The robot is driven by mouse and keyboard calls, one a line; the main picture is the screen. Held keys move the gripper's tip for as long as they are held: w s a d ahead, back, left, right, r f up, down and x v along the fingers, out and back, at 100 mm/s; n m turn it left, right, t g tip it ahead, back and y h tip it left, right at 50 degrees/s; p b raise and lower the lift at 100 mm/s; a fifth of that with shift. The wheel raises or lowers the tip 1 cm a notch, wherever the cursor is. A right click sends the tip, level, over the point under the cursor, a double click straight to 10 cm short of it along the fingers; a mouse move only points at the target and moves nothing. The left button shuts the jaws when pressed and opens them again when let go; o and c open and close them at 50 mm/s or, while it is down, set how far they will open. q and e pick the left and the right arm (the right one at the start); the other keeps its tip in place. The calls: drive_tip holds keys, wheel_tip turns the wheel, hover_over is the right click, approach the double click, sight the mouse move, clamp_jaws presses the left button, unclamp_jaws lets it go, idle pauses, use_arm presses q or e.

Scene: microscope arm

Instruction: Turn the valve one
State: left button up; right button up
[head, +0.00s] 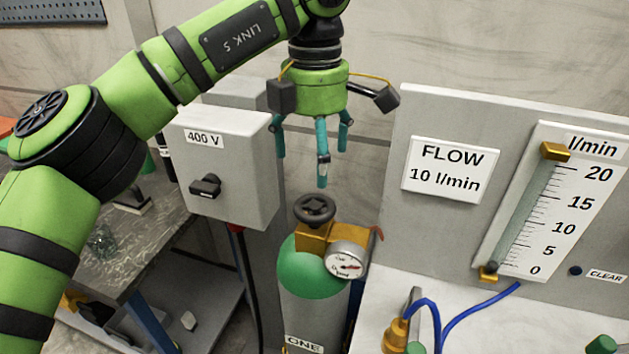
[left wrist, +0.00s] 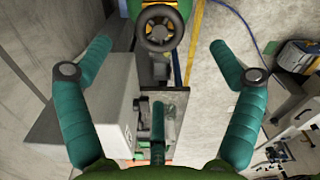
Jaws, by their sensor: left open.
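The valve is a dark round handwheel (head: 314,208) on the brass fitting of a green-topped gas cylinder (head: 300,270) labelled ONE. It also shows at the top middle of the left wrist view (left wrist: 159,28). My left gripper (head: 320,160) points down above the handwheel, apart from it. Its teal fingers are spread open and empty, and in the left wrist view (left wrist: 158,90) the handwheel lies beyond them. A round pressure gauge (head: 347,260) sits on the front of the fitting. My right gripper is not in view.
A grey 400 V box (head: 222,165) with a black knob stands close left of the gripper. A panel (head: 415,125) with a FLOW 10 l/min sign (head: 450,170) and a flow scale (head: 560,200) stands to the right. A blue hose (head: 470,312) lies on the white bench.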

use_arm(q)
drive_tip(key=shift+r, duration=1.75)
